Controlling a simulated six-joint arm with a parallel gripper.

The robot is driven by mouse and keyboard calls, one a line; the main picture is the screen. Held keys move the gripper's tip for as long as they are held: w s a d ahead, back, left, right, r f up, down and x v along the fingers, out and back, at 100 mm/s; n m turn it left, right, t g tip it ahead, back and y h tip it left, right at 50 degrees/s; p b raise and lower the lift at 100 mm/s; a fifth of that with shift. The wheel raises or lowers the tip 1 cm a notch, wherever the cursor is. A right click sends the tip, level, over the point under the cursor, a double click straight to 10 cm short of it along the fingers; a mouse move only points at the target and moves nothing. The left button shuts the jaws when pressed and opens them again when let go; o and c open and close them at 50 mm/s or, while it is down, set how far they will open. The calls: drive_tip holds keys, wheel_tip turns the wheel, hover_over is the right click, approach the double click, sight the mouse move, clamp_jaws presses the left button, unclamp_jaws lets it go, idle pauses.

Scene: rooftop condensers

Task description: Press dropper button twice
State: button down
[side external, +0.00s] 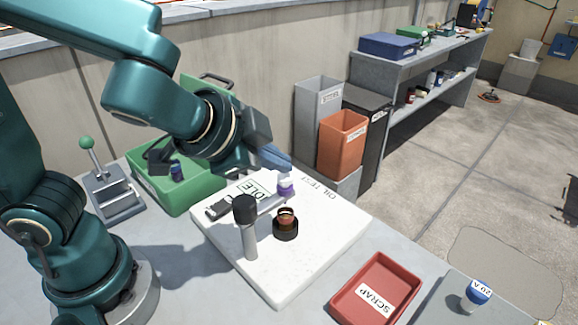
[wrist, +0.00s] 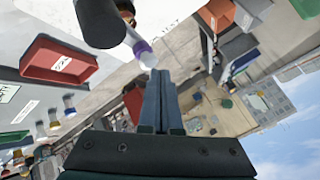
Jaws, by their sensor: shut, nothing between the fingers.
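The dropper (side external: 286,189), purple with a pale top, is held upright at the end of a grey stand's arm on the white board. A small amber vial (side external: 286,214) sits below it in a black round holder (side external: 286,232). My gripper (side external: 287,164) is shut and empty, its blue fingertips just above the dropper's pale top. In the wrist view the dropper (wrist: 142,48) shows at upper left of my shut fingers (wrist: 161,74). A small gap seems to remain; contact is not clear.
The stand's black knob (side external: 244,209) rises close in front of the dropper. A red scrap tray (side external: 346,291) lies at right, a green bin (side external: 197,197) at left, with a green-knobbed lever (side external: 87,143) beside it. A sign on the white board (side external: 275,290) reads IDLE.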

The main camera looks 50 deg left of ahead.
drive_tip(key=shift+f, duration=0.65)
idle(0.5)
drive_tip(key=shift+r, duration=1.1)
drive_tip(key=shift+r, duration=2.5)
idle(0.7)
wheel_tip(320, 180, up, 4)
drive_tip(key=shift+f, duration=0.1)
idle(0.3)
